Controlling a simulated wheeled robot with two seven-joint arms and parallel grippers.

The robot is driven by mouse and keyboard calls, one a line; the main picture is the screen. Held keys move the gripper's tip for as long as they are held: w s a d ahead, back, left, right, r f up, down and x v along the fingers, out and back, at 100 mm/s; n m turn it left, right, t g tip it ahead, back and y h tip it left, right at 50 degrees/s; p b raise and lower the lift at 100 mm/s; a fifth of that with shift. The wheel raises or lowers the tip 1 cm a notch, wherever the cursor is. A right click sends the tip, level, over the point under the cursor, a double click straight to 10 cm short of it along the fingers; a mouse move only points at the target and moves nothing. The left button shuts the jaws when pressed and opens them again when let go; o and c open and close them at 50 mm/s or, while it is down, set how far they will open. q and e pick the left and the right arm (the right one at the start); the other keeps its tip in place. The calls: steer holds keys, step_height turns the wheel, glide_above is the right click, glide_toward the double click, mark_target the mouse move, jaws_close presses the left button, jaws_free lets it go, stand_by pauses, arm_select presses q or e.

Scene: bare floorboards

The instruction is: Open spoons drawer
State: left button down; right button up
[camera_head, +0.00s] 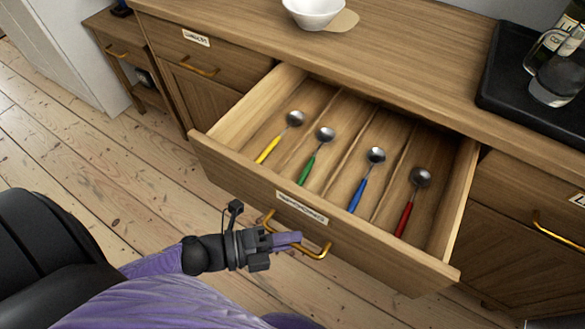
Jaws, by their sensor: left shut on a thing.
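The spoons drawer (250,172) is pulled well out of the wooden cabinet, and its inside shows. In it lie a yellow-handled spoon (268,149), a green-handled spoon (308,167), a blue-handled spoon (358,194) and a red-handled spoon (405,217), separated by thin dividers. A label (301,207) is on the drawer front, too blurred to read. Below it is a brass handle (318,252). My left gripper (288,240) is at the handle's left part and shut on it. My right gripper is not in view.
A white bowl (314,12) stands on a small board on the countertop (400,55). A black tray (510,95) with glassware is at the right. Shut drawers flank the open one. Bare floorboards (70,150) lie at the left.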

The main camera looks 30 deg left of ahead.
arm_select(q)
steer(key=shift+s, duration=0.25)
steer(key=c, duration=0.7)
jaws_free()
steer(key=shift+o, duration=0.2)
steer(key=p+v, duration=0.2)
steer(key=v, duration=0.8)
